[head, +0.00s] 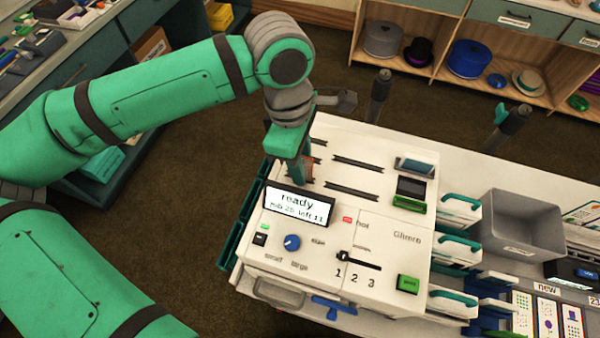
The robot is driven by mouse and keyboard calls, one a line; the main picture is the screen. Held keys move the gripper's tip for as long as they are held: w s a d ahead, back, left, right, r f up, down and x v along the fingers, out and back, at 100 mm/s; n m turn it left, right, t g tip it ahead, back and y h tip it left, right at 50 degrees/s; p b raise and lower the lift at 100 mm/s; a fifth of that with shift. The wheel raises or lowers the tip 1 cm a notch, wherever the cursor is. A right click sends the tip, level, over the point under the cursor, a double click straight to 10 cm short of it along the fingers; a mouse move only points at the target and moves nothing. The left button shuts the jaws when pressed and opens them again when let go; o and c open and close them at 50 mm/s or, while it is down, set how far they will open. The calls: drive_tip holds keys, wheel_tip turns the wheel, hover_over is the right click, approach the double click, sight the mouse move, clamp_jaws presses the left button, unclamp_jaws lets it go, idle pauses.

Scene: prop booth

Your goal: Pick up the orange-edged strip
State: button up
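A small orange-brown edge (308,168) shows beside my gripper's fingers, at the left slots of the white machine (385,235). It may be the orange-edged strip, but most of it is hidden by the gripper. My gripper (299,180) points down over the machine's top, just behind its display, at this orange-brown edge. The view does not show whether the fingers are open or closed on it.
Dark slots (357,163) lie right of my gripper. The machine's front has a blue knob (292,242), a slider (360,260) and green buttons (408,284). A grey bin (522,225) and white, teal-handled items (458,250) stand to the right.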

drive_tip(key=shift+f, duration=0.65)
clamp_jaws()
drive_tip(key=shift+r, duration=0.1)
wheel_tip(320, 180, up, 18)
idle(0.5)
